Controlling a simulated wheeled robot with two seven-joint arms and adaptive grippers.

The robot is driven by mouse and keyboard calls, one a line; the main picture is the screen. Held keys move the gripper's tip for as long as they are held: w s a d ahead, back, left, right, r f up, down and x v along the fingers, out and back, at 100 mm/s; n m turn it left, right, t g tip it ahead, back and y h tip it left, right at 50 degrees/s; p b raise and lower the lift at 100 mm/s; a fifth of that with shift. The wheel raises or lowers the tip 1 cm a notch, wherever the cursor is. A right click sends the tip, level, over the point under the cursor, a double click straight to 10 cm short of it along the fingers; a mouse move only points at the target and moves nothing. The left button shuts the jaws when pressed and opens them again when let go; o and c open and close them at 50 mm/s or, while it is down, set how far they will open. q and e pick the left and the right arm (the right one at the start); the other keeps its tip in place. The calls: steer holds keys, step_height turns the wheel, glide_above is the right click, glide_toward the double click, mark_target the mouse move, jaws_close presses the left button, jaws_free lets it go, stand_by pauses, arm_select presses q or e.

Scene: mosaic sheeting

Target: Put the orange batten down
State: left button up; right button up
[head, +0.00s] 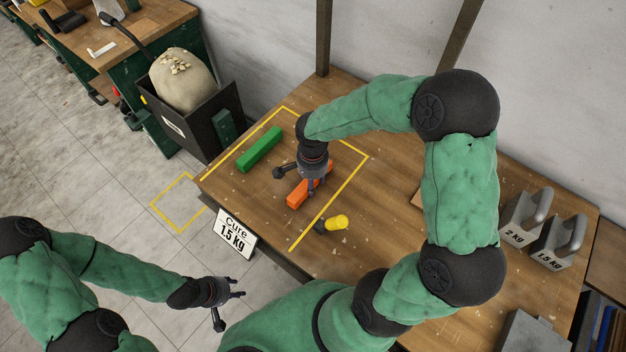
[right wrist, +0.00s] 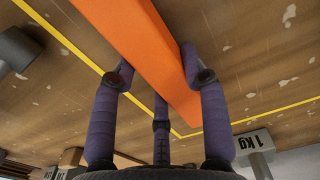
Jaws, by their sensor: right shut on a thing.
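The orange batten (head: 296,198) is inside the yellow taped outline on the wooden table, partly hidden under my right gripper (head: 314,187). In the right wrist view the batten (right wrist: 150,48) runs between the purple fingers of the right gripper (right wrist: 158,75), which is shut on it. It is at or just above the tabletop; I cannot tell if it touches. A green batten (head: 260,149) lies apart from it, to the left inside the outline. My left gripper (head: 236,288) is empty, off the table's front edge, with its fingers spread.
A yellow and black object (head: 334,222) lies close to the orange batten's near right. Grey weights (head: 525,214) stand at the table's right. A sign reading "Cure 1.5 kg" (head: 235,236) hangs at the front edge. A dark bin with a sack (head: 182,82) stands beyond the table's left end.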

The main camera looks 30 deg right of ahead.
steer(key=shift+f, duration=0.1)
steer(key=o, duration=1.2)
arm_select(q)
steer(key=shift+f, duration=0.1)
